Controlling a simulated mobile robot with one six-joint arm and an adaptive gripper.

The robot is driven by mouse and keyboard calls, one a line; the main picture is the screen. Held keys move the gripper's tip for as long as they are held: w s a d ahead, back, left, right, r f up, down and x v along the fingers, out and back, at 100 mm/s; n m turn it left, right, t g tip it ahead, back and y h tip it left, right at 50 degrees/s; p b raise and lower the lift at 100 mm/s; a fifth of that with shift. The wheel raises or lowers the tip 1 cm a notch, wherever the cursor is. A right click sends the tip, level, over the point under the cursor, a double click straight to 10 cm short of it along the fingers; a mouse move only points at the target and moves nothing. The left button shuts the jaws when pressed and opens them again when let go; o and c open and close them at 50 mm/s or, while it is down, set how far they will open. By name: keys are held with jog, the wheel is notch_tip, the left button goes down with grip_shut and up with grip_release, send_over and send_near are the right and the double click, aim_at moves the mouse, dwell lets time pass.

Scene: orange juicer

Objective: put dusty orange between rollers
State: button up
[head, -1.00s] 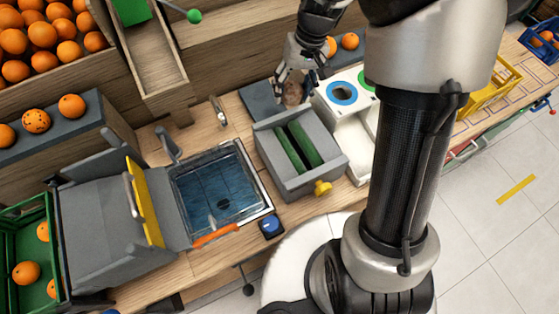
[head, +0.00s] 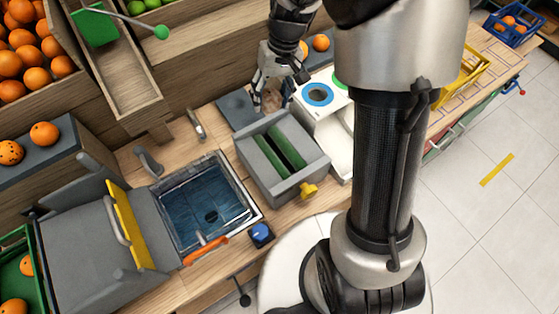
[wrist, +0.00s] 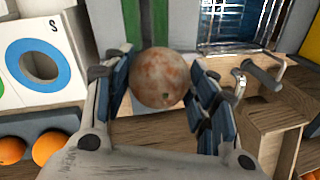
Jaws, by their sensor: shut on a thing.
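The dusty orange (wrist: 160,78), brownish and mottled, is held between the fingers of my gripper (wrist: 162,88) in the wrist view. In the head view my gripper (head: 270,88) is shut on it, and the orange (head: 271,100) is partly hidden by the fingers. Two parallel green rollers (head: 281,146) lie in a grey box (head: 258,174) with a yellow knob. The gripper and orange are at the back end of this box, apart from the middle of the rollers. In the wrist view the orange overlaps the near end of one green roller (wrist: 155,22).
A white sorting unit with a blue-ringed hole (head: 318,94) stands right of the roller box. A water basin (head: 208,205) is to its left. A dark grey pad (head: 234,108) lies behind. Clean oranges (head: 320,42) are behind the gripper.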

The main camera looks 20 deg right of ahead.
jog(key=s, duration=0.1)
jog(key=b, duration=0.1)
jog(key=s+f, duration=0.1)
jog(key=shift+s+d, duration=0.3)
jog(key=shift+s, duration=0.05)
jog(key=s+f+b, duration=0.3)
jog(key=f+b, duration=0.2)
jog(key=f, duration=0.1)
jog(key=shift+d, duration=0.3)
jog(key=shift+s+a+f+b, duration=0.1)
jog(key=shift+f+b, duration=1.3)
jog(key=shift+f, duration=0.35)
jog(key=shift+a+f+b, duration=0.1)
jog(key=shift+f+b, duration=1.3)
jog(key=shift+f, duration=0.35)
jog(key=shift+r, duration=0.1)
jog(key=o, duration=1.2)
